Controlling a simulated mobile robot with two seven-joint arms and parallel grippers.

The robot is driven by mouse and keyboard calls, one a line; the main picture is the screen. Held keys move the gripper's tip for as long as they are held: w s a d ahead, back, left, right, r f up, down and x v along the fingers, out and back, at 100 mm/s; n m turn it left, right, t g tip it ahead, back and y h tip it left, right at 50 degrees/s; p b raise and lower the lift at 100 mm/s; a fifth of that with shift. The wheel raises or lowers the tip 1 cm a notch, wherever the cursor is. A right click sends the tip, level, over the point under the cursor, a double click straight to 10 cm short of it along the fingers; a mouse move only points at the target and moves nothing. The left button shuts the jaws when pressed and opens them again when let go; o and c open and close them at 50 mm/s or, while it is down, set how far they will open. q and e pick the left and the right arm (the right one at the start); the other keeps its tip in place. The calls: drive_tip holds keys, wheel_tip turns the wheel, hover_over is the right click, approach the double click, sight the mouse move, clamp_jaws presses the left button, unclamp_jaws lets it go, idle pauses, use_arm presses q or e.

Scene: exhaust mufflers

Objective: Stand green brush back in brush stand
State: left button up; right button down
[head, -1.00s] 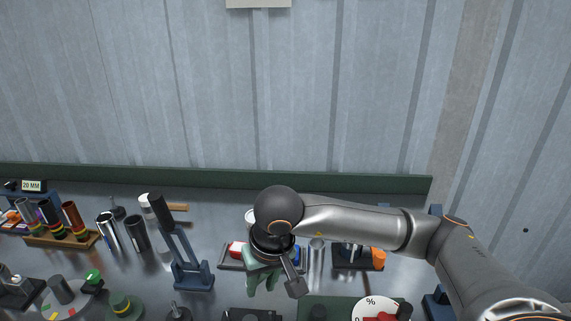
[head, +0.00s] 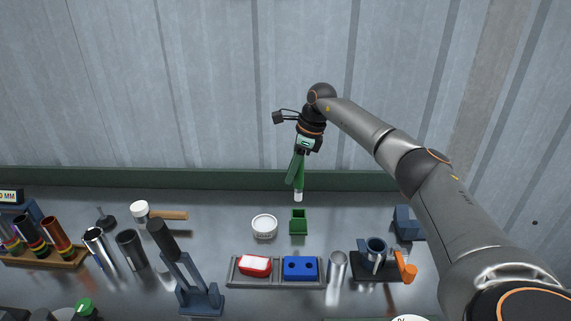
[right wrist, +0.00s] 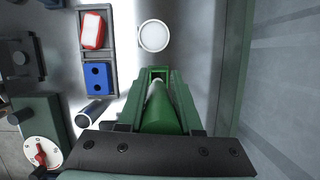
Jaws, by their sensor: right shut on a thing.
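The green brush (head: 299,189) hangs roughly upright, its white tip pointing down, in my right gripper (head: 297,179). In the right wrist view the brush (right wrist: 161,112) lies between my green fingers, which are shut on it. The brush stand (head: 298,223) is a small square green holder at the back of the bench. In the head view the white tip shows just above the stand, with a gap between them. In the right wrist view the stand (right wrist: 158,71) is partly hidden behind the brush and fingers. My left gripper is not in view.
A round white tub (head: 264,222) stands just left of the stand. In front, a grey tray (head: 277,284) holds a red-and-white block and a blue block. A metal tube (head: 337,268) stands right of the tray. The green back ledge (head: 230,184) runs behind.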

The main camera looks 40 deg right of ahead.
drive_tip(key=shift+d+r+m, duration=0.15)
drive_tip(key=shift+d+m, duration=0.15)
drive_tip(key=shift+f+b, duration=1)
drive_tip(key=shift+f, duration=1.75)
drive_tip(key=shift+f, duration=0.15)
drive_tip(key=shift+f+b, duration=1.6)
drive_tip(key=shift+f, duration=1.15)
